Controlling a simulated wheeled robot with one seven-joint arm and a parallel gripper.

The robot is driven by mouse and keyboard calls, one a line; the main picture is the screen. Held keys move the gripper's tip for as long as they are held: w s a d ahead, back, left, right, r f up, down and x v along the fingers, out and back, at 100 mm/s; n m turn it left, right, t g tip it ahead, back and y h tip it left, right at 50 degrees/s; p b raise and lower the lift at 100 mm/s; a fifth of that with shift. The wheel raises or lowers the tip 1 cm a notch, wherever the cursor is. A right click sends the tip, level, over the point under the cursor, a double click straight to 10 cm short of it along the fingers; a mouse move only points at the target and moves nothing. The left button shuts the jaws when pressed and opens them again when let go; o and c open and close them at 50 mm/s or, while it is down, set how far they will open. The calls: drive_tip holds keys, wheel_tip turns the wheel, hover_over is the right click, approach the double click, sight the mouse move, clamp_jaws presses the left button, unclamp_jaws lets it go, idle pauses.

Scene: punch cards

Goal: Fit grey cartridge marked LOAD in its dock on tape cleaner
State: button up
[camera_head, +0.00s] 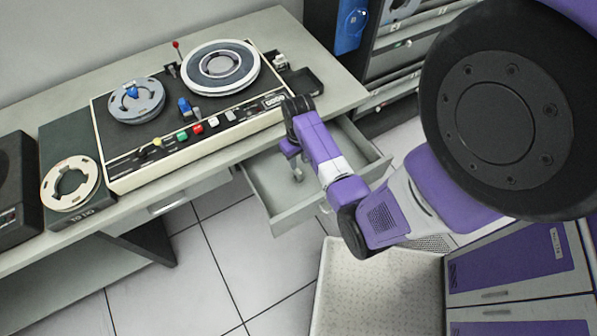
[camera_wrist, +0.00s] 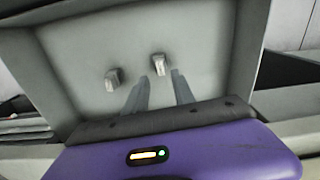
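The tape cleaner (camera_head: 185,110) is the cream-edged deck on the bench, with two reels, coloured buttons and a small blue part (camera_head: 185,106). I cannot pick out the dock. Two small grey blocks, seemingly cartridges, sit on the floor of the open drawer in the wrist view: one at left (camera_wrist: 112,79), one nearer the middle (camera_wrist: 159,64). No LOAD marking is readable on either. My gripper (camera_wrist: 160,76) points into the drawer, its two fingers apart. The middle block shows just beyond and between the fingertips, with no clear contact.
The open grey drawer (camera_head: 283,217) juts out below the bench (camera_head: 25,262). A separate reel (camera_head: 70,184) lies on a dark case at left. A dark drawer cabinet (camera_head: 385,60) stands behind at right. Tiled floor is clear left of the drawer.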

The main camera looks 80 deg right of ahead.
sight(299, 171)
drive_tip(key=shift+f+b, duration=1.75)
drive_tip(key=shift+f, duration=1.35)
clamp_jaws()
drive_tip(key=shift+r+p, duration=2.85)
drive_tip(key=shift+r, duration=0.2)
